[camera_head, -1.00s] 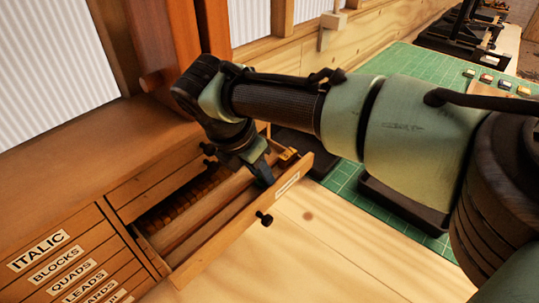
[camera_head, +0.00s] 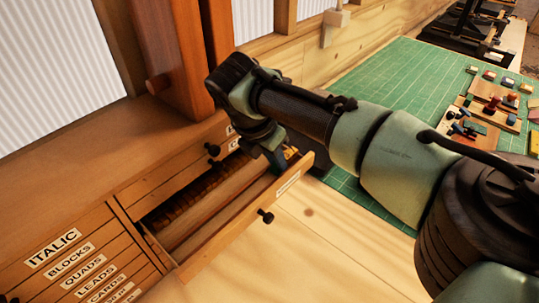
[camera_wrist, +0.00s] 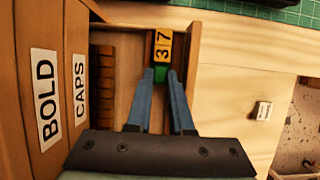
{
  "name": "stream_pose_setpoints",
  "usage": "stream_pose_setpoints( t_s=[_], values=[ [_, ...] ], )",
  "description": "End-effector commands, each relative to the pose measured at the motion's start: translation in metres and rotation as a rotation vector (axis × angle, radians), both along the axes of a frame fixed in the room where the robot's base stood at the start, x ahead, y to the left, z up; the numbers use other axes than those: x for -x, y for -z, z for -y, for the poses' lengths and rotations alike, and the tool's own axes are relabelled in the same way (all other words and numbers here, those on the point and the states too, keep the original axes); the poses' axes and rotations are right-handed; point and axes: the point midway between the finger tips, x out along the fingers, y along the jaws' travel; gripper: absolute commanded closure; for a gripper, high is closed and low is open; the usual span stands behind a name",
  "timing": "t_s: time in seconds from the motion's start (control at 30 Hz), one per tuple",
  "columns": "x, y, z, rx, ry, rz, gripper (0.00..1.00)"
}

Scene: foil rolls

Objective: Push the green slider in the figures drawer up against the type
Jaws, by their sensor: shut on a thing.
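The figures drawer (camera_head: 228,236) is pulled open, with a pale label and dark knob on its front. My gripper (camera_head: 279,163) reaches into its far right end. In the wrist view my gripper's two blue fingers (camera_wrist: 161,78) are shut on the green slider (camera_wrist: 161,75), whose small green face shows between the fingertips. The yellow type (camera_wrist: 163,48) marked 3 and 7 sits just beyond the slider, near the drawer's end wall. I see no clear gap between slider and type, but the fingertips partly hide the contact. The slider is hidden in the head view.
Closed drawers labelled BOLD (camera_wrist: 45,95) and CAPS (camera_wrist: 80,90) lie left of the open drawer. Dark brown blocks (camera_wrist: 104,75) line its left side. A green mat (camera_head: 400,75) with small parts lies farther right.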

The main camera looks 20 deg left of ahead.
Motion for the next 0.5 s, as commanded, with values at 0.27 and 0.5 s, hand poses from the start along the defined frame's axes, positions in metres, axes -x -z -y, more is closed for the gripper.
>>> stream_pose_setpoints(
  t_s=[0.27, 0.5],
  values=[
    [-0.0028, -0.0008, 0.0026, 0.004, 0.004, 0.003, 1.00],
    [-0.0024, -0.0003, 0.0026, 0.004, 0.004, 0.003, 0.68]
  ],
)
